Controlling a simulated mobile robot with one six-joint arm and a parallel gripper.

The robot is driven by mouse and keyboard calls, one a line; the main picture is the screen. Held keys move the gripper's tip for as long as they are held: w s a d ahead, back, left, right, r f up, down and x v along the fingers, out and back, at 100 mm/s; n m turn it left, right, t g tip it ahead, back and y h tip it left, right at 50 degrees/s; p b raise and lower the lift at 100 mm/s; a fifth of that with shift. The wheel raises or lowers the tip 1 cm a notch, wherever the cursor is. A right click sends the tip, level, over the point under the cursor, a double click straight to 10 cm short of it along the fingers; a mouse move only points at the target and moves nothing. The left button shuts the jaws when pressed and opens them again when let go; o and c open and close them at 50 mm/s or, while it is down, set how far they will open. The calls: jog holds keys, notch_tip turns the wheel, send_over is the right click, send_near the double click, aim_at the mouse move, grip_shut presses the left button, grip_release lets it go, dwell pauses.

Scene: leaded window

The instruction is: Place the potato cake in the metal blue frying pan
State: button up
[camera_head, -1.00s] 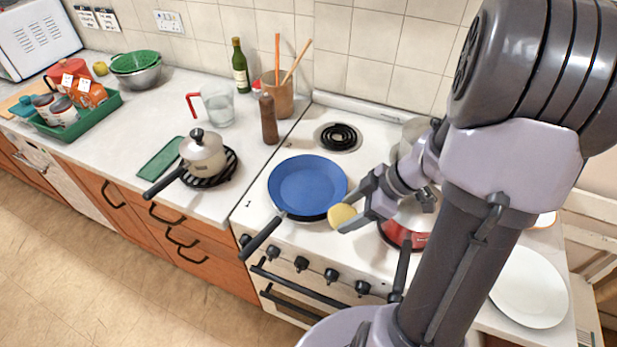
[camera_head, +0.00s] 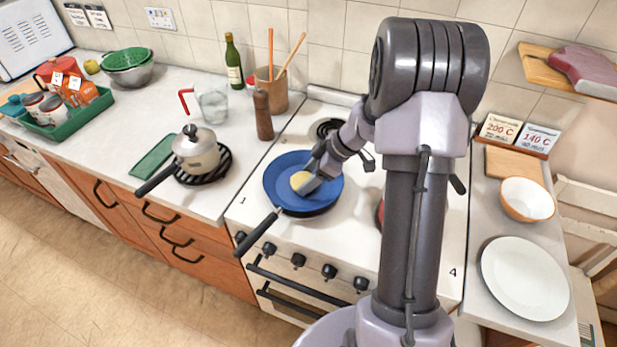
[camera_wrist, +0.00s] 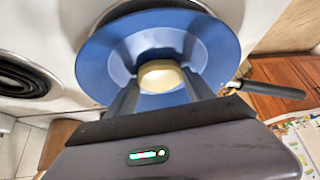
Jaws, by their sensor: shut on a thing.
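The potato cake (camera_head: 300,181) is a pale yellow disc, seen over the middle of the blue frying pan (camera_head: 278,190). My gripper (camera_head: 306,184) is shut on it. In the wrist view, the cake (camera_wrist: 160,76) sits between my two fingertips, with the blue pan (camera_wrist: 222,48) spread out behind it. I cannot tell whether the cake touches the pan's floor. The pan stands on the front left of the hob, its black handle pointing to the front left. My arm hides part of the hob.
A lidded saucepan (camera_head: 198,152) stands on a black trivet left of the stove. A pepper mill (camera_head: 263,115), a utensil pot (camera_head: 272,95) and a glass jug (camera_head: 212,106) stand behind. A white plate (camera_head: 525,280) and a bowl (camera_head: 527,200) are at the right.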

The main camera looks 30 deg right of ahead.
jog(key=shift+f, duration=0.2)
jog(key=o, duration=1.4)
jog(key=shift+r, duration=0.1)
